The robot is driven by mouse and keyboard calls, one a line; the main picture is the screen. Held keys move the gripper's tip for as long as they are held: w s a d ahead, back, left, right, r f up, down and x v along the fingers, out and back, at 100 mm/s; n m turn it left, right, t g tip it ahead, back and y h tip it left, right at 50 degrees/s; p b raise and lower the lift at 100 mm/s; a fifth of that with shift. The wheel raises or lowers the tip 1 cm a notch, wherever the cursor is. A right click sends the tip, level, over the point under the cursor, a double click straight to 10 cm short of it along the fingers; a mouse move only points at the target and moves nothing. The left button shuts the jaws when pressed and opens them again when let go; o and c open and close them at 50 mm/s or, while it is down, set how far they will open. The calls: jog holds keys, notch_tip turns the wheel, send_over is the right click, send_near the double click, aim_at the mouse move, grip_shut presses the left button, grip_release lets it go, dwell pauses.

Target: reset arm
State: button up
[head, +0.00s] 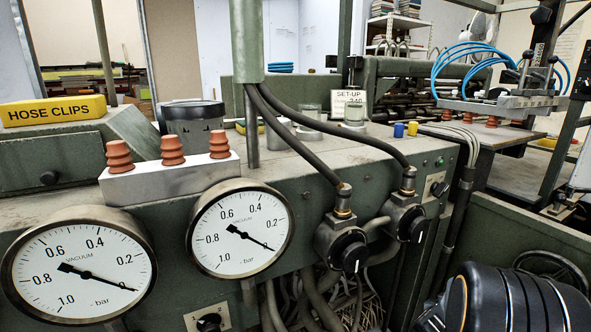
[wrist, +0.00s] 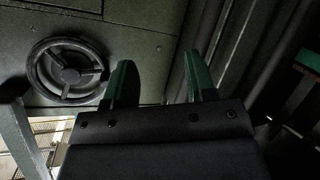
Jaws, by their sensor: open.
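My gripper (wrist: 160,85) shows in the wrist view with its two green fingers apart and nothing between them. It faces a dark green machine panel (wrist: 30,20). A black handwheel (wrist: 68,72) on that panel is to the left of the fingers, apart from them. In the head view a black rounded part of my arm fills the lower right corner, in front of the handwheel (head: 553,268). The gripper's fingers are not visible in the head view.
Two vacuum gauges (head: 80,272) (head: 240,230), two valves with black knobs (head: 348,252) and hoses are on the machine front at left and middle. Orange suction cups (head: 172,150) stand on a metal block (head: 170,180). A yellow hose clips box (head: 52,111) sits at far left.

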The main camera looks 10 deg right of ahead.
jog(key=s+a+r+n+g+y+p, duration=0.1)
jog(key=a+r+y+p, duration=0.3)
jog(key=a, duration=0.5)
jog(key=a+r+n+g+y+p, duration=0.1)
jog(key=a+r+y+p, duration=0.1)
jog(key=a+y, duration=0.45)
jog(key=s+a+r+n+p, duration=0.1)
jog(key=s+a+r+p, duration=0.2)
jog(key=a+r+p, duration=0.1)
jog(key=s+a+r+n+g+p, duration=0.1)
jog(key=s+a+r+p, duration=0.2)
jog(key=a+r, duration=0.3)
jog(key=s+a+r+n+p, duration=0.2)
jog(key=a+r+p, duration=0.2)
jog(key=r, duration=0.6)
jog(key=shift+s+a+g+p, duration=0.3)
jog(key=shift+s+a+p, duration=0.05)
jog(key=shift+s+a, duration=0.1)
jog(key=shift+f, duration=0.1)
jog(key=shift+c, duration=0.2)
